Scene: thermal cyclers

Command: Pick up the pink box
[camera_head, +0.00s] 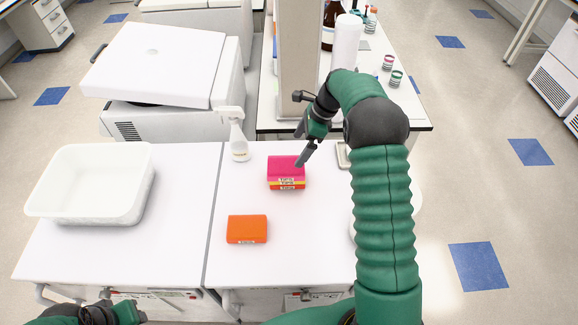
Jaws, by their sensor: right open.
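The pink box (286,165) lies on top of a small stack on the white bench, right of the seam. A thin yellow layer and a red-orange box (287,187) show beneath it. My right gripper (299,150) is open and points down at the pink box's far right corner. One finger overlaps the box's edge in the picture; I cannot tell whether it touches. Nothing is held in it. Part of my left arm shows at the bottom left edge, without visible fingers.
A separate orange box (247,229) lies nearer on the bench. A white bottle (238,136) stands behind, left of the stack. A white tub (92,182) sits at the left. A pillar (299,60) and a bench with bottles are beyond. The bench front is mostly clear.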

